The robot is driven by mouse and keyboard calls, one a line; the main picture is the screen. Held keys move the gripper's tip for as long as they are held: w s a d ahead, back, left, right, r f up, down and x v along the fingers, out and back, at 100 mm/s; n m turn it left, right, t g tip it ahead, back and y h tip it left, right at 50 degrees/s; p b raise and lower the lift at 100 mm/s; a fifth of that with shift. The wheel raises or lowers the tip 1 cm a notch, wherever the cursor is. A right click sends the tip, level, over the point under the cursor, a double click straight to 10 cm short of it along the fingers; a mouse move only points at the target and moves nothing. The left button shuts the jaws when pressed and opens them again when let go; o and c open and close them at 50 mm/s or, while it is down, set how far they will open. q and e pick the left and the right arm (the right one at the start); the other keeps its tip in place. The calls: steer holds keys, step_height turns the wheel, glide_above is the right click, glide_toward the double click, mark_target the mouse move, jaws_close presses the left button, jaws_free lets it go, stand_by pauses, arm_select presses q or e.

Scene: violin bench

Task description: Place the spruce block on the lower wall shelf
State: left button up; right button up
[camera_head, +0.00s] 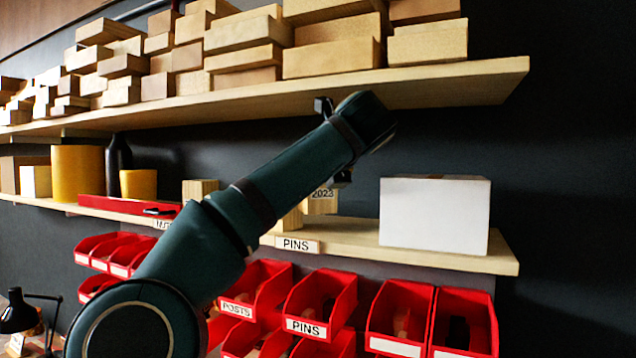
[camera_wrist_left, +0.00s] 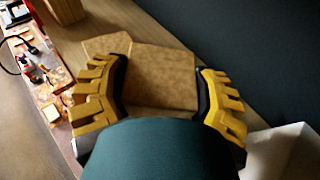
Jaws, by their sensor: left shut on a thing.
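My left gripper (camera_wrist_left: 160,78) has yellow ridged fingers and is shut on a light wooden block, which I take to be the spruce block (camera_wrist_left: 165,72). The block is over the lower wall shelf (camera_head: 450,254); I cannot tell whether it touches the board. In the head view a block marked "2023" (camera_head: 320,202) shows just below my left wrist and seems to be the held one. My arm hides most of the gripper there. The shelf also shows in the left wrist view (camera_wrist_left: 150,28). My right gripper is not in view.
A white box (camera_head: 434,215) stands on the shelf to the right. Another wooden block (camera_wrist_left: 106,44) is close beside the held one. The upper shelf (camera_head: 460,84), loaded with wood blocks, is close above my wrist. Red bins (camera_head: 322,300) hang below.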

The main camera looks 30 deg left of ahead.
arm_select(q)
steer(key=shift+w+f, duration=0.15)
steer(key=shift+f, duration=1.6)
steer(key=shift+f, duration=0.1)
steer(key=shift+f+b, duration=0.1)
steer(key=shift+b, duration=0.25)
steer(key=o, duration=1.3)
steer(key=shift+r+p, duration=0.35)
steer(key=v, duration=0.7)
steer(key=shift+s+d+b, duration=0.2)
steer(key=shift+b, duration=0.2)
